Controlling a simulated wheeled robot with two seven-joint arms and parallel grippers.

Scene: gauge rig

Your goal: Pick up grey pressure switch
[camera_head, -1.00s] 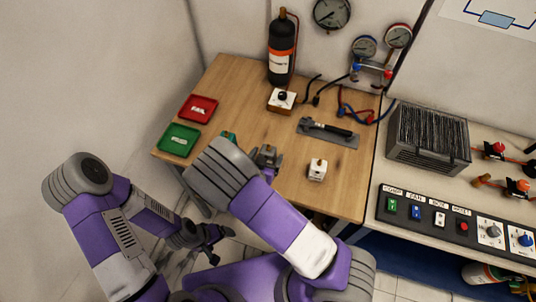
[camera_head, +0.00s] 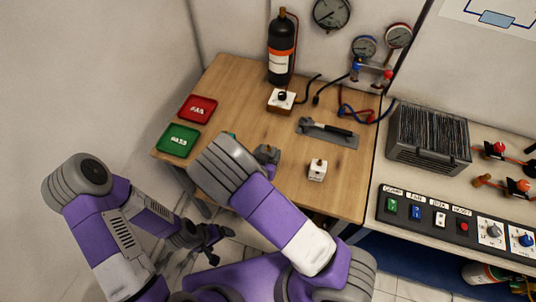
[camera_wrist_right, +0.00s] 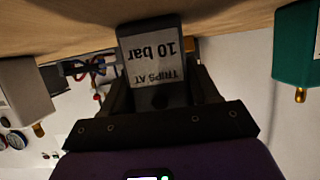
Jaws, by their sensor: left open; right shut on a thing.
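The grey pressure switch (camera_wrist_right: 158,55) is between the fingers of my right gripper (camera_wrist_right: 160,85) in the right wrist view, its label reading "TRIPS AT 10 bar" upside down. The gripper is shut on it. In the head view the grey switch (camera_head: 266,154) shows beside my right forearm, which hides most of the gripper. I cannot tell whether the switch is clear of the table. My left gripper (camera_head: 213,246) is open and empty, low beside the table's front edge.
A white switch (camera_head: 317,170) stands to the right on the wooden table (camera_head: 240,95). A teal switch (camera_wrist_right: 297,45) is partly hidden by my arm in the head view. A red tray (camera_head: 198,109) and green tray (camera_head: 178,140) lie at left. A grey plate (camera_head: 340,138) holds a black-handled tool.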

